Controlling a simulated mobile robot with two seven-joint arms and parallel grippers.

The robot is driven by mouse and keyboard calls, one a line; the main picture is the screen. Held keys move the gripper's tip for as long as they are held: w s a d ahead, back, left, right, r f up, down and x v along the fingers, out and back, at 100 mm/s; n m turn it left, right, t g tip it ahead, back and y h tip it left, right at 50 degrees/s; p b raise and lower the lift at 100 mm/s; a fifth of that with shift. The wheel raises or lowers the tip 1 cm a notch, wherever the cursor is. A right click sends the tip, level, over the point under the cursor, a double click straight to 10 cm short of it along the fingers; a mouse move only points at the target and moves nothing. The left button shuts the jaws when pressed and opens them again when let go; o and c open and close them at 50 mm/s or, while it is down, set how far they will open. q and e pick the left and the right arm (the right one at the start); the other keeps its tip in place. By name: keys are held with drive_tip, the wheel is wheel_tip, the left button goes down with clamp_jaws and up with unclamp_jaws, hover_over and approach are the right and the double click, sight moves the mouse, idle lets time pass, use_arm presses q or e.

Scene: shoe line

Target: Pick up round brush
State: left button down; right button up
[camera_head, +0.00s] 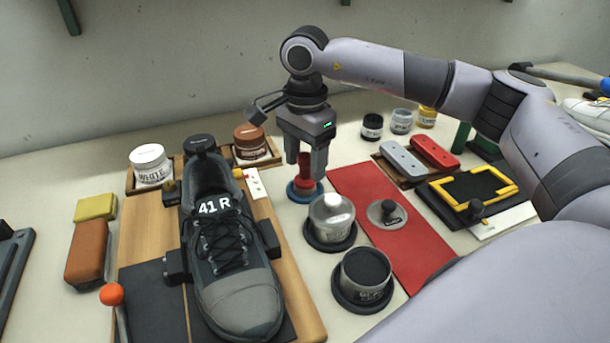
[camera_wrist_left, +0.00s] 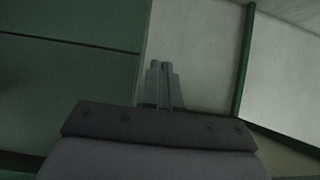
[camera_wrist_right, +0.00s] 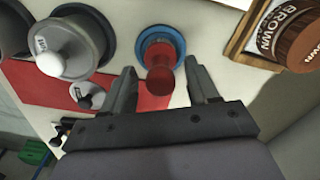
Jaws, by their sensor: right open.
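The round brush (camera_head: 304,172) has a red handle and stands upright in a blue round base (camera_head: 302,194) behind the metal tins. In the right wrist view the red handle (camera_wrist_right: 160,78) shows between the two fingers, with the blue ring around its foot. My right gripper (camera_head: 307,168) is open, pointing down, with its fingers on either side of the handle and partly hiding it. In the right wrist view both fingers (camera_wrist_right: 163,88) look apart from the handle. My left gripper (camera_wrist_left: 162,68) shows only in the left wrist view, its fingers together, empty, away from the workbench.
A grey shoe (camera_head: 235,265) on a wooden board stands left of the brush. A grey tin (camera_head: 330,212) and a dark tin (camera_head: 366,275) stand in front. A brown jar (camera_head: 249,143) is close behind left. A red mat (camera_head: 365,190) lies to the right.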

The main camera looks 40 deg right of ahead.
clamp_jaws()
idle(0.3)
wheel_tip(320, 180, up, 20)
drive_tip(key=p, duration=0.3)
